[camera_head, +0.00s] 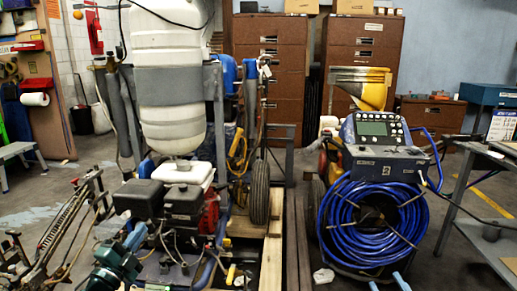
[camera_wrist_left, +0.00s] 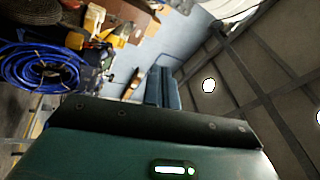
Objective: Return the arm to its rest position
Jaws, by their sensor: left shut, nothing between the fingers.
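In the left wrist view my left gripper (camera_wrist_left: 155,122) fills the lower part, with a dark bolted bar across a green housing and a small lit indicator. It is shut, with nothing held. The picture there is strongly tilted, with the ceiling at the right.
A blue hose coil (camera_head: 372,222) under a control panel (camera_head: 378,128) stands right of centre; the coil shows in the left wrist view (camera_wrist_left: 42,68) too. Brown cabinets (camera_head: 268,60) line the back. A metal table (camera_head: 490,155) stands at the right edge. Some floor is bare between coil and table.

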